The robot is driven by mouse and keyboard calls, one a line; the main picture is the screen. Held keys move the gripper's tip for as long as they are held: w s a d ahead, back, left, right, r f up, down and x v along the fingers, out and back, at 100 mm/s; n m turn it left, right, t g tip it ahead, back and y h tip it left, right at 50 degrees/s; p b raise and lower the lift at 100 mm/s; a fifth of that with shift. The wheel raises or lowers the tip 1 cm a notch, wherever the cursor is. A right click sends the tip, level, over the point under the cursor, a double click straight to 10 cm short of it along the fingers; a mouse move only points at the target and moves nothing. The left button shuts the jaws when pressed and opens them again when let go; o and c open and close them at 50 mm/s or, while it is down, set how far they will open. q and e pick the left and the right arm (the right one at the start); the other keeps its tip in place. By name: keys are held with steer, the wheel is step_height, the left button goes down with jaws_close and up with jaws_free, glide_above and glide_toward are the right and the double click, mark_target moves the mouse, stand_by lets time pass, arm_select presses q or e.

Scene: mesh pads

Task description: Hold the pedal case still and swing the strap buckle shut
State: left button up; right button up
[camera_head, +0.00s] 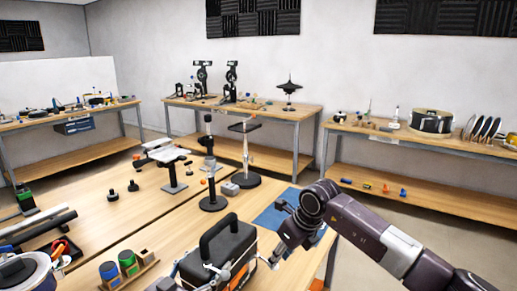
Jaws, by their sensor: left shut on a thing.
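The black pedal case (222,252) stands upright near the front edge of the wooden table, with its carry handle raised on top. My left gripper (188,270) is at the case's near left side, partly cut off by the bottom edge, and is shut on the case. My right gripper (278,256) points down beside the case's right side. Its fingertips are small and dark, so I cannot tell whether they are open or touch the case. The strap buckle cannot be made out clearly; grey metal parts show at the case's front.
A blue mat (272,219) lies behind my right gripper. A wooden block with coloured jars (128,263) stands left of the case. Black stands (212,202) rise behind it. A white-rimmed round container (25,272) is at the far left.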

mark_target(277, 266)
steer(key=shift+d+x, duration=0.15)
steer(key=shift+x, duration=0.85)
steer(key=shift+d+x, duration=0.1)
steer(key=shift+x, duration=0.85)
steer(key=shift+w, duration=0.1)
jaws_close()
